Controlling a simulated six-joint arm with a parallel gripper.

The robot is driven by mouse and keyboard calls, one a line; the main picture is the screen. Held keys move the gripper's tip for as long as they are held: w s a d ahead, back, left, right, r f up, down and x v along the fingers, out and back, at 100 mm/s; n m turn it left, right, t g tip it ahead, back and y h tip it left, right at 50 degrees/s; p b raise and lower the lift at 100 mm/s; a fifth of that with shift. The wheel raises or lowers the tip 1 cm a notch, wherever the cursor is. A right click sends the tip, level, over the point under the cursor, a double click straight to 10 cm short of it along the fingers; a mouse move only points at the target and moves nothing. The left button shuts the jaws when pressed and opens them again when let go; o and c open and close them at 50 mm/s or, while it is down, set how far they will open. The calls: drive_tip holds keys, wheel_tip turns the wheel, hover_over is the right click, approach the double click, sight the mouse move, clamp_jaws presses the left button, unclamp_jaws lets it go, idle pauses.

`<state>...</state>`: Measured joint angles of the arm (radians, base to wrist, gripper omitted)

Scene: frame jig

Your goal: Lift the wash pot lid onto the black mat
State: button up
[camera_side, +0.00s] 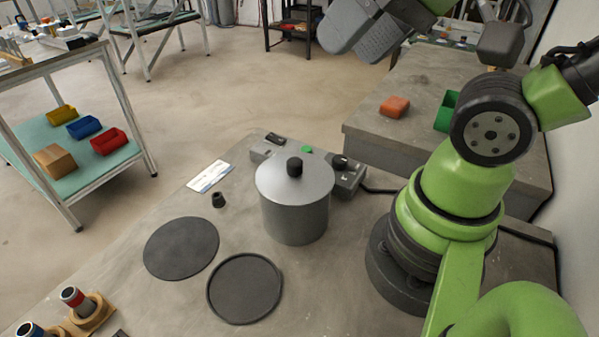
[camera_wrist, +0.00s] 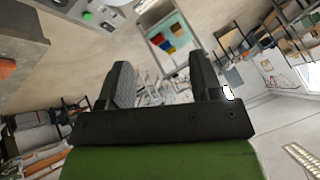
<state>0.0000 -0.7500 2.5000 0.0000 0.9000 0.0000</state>
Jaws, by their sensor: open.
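The wash pot (camera_side: 295,218) is a grey metal cylinder standing upright on the bench. Its grey lid (camera_side: 313,184) sits on top, with a black knob (camera_side: 294,167) in the middle. A flat, round black mat (camera_side: 181,248) lies bare on the bench, left of and nearer than the pot. My gripper (camera_side: 363,36) is high above the bench at the top of the side view, well away from the lid. In the wrist view its two fingers (camera_wrist: 160,80) are apart with nothing between them. The pot and lid are not clearly visible in the wrist view.
A round dark tray with a raised rim (camera_side: 245,288) lies between the mat and my arm. A small black part (camera_side: 218,200) and a white label (camera_side: 209,176) lie left of the pot. A control box (camera_side: 346,176) stands close behind it. Wooden holders (camera_side: 88,312) stand front left.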

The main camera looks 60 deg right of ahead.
idle(0.5)
drive_tip(key=n+g+h, duration=0.2)
drive_tip(key=n+g, duration=0.5)
drive_tip(key=n, duration=0.3)
approach(296, 161)
drive_tip(key=shift+w+a, duration=0.1)
drive_tip(key=shift+a, duration=0.2)
drive_tip(key=shift+f, duration=0.35)
wheel_tip(296, 161, down, 3)
drive_tip(key=shift+f, duration=0.15)
drive_tip(key=shift+d+f, duration=0.15)
drive_tip(key=shift+f, duration=1.45)
drive_tip(key=shift+d+f, duration=0.15)
drive_tip(key=shift+f, duration=1.45)
clamp_jaws()
drive_tip(key=shift+r, duration=0.1)
